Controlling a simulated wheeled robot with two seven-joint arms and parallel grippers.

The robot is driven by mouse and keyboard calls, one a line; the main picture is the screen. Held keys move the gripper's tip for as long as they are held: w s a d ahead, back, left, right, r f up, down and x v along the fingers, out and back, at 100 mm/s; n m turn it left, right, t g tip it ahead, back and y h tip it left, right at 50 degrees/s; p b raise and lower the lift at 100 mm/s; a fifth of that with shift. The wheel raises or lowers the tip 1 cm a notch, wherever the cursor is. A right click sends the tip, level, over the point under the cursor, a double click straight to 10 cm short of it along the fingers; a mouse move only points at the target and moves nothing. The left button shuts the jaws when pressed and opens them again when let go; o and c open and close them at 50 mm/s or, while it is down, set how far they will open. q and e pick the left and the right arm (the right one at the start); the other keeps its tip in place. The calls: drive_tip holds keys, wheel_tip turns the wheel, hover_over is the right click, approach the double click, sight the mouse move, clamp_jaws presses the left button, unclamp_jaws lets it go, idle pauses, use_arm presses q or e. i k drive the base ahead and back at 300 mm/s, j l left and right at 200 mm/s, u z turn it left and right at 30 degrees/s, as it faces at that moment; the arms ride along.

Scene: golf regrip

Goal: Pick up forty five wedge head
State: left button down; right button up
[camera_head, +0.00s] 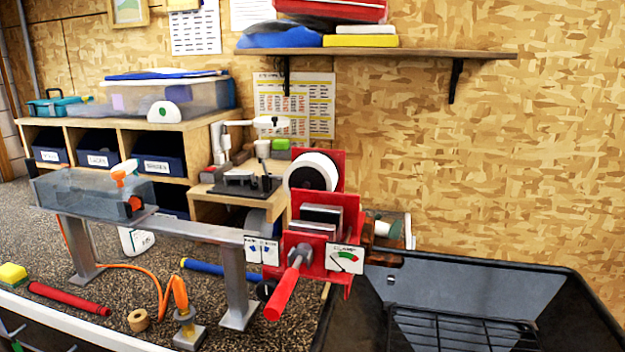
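I cannot make out a wedge head marked forty five in this view. A red vise (318,222) with a red handle (284,292) and a gauge plate stands at the centre, at the right end of a raised grey rail (190,228). Small objects behind the vise, near the sink's back corner, are partly hidden and cannot be identified. Neither of my grippers is in view.
A black sink (480,287) with a wire rack (455,325) lies at the right. Red (68,298) and blue (215,268) grips, an orange hose and a tape roll (138,320) lie on the speckled bench.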

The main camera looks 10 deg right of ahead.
sight(236, 174)
drive_tip(key=j+z, duration=0.15)
drive_tip(key=z, duration=0.2)
drive_tip(key=i+j+z, duration=0.1)
drive_tip(key=z, duration=0.25)
drive_tip(key=j+z, duration=0.5)
drive_tip(key=j, duration=1.55)
